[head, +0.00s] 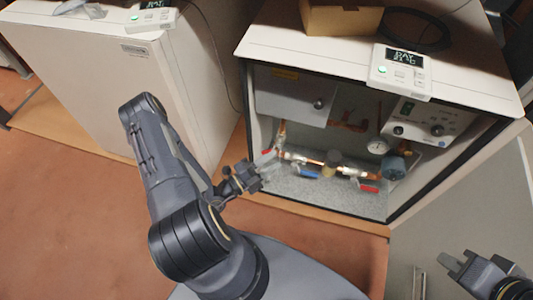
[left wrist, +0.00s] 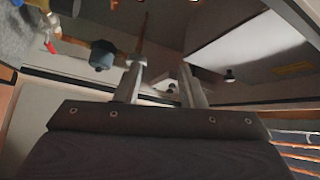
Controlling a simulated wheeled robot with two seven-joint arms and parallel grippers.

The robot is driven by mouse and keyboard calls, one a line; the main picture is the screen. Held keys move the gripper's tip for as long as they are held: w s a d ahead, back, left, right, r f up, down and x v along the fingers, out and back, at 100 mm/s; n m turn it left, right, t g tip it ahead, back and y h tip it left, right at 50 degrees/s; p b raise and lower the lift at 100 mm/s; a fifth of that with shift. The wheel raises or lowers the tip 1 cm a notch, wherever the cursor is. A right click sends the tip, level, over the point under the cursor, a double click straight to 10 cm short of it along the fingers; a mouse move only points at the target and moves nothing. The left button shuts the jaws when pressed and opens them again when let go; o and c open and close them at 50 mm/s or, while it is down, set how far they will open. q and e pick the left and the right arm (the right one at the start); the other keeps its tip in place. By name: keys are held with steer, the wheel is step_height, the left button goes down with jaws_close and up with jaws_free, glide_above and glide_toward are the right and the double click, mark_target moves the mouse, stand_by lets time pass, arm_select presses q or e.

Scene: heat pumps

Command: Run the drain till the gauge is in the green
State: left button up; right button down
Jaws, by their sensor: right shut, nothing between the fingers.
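The gauge (head: 377,147) is a small round white dial inside the open heat pump cabinet; its needle and any green band are too small to read. A copper and brass pipe run (head: 320,161) crosses the cabinet, with a blue valve handle (head: 308,174) and a red valve handle (head: 368,188) below it. I cannot tell which is the drain. My left gripper (head: 265,163) is at the left of the opening, left of the blue handle. Its fingers (left wrist: 160,82) are apart with nothing seen between them. My right gripper (head: 450,265) is shut and empty, outside the cabinet at lower right.
A blue-grey round part (head: 392,167) sits below the gauge. A control box with knobs (head: 428,121) is above it, and a grey panel (head: 294,94) is upper left. A cardboard box (head: 340,17) and thermostat (head: 401,72) lie on top. A second closed cabinet (head: 110,75) stands left.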

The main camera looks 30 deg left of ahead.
mark_target(267, 152)
arm_select(q)
steer(key=s+a+f+n+y, duration=0.1)
steer(key=a+f+n+y, duration=0.55)
steer(key=n+y, duration=0.2)
steer(key=shift+t+h, duration=0.25)
steer(key=shift+t, duration=0.05)
steer(key=w, duration=0.2)
steer(key=w+d+b, duration=0.1)
steer(key=w, duration=0.2)
steer(key=w+b, duration=0.1)
steer(key=w, duration=0.1)
steer(key=shift+w+d+f, duration=0.15)
steer(key=shift+w, duration=0.15)
steer(key=shift+c, duration=0.4)
jaws_close()
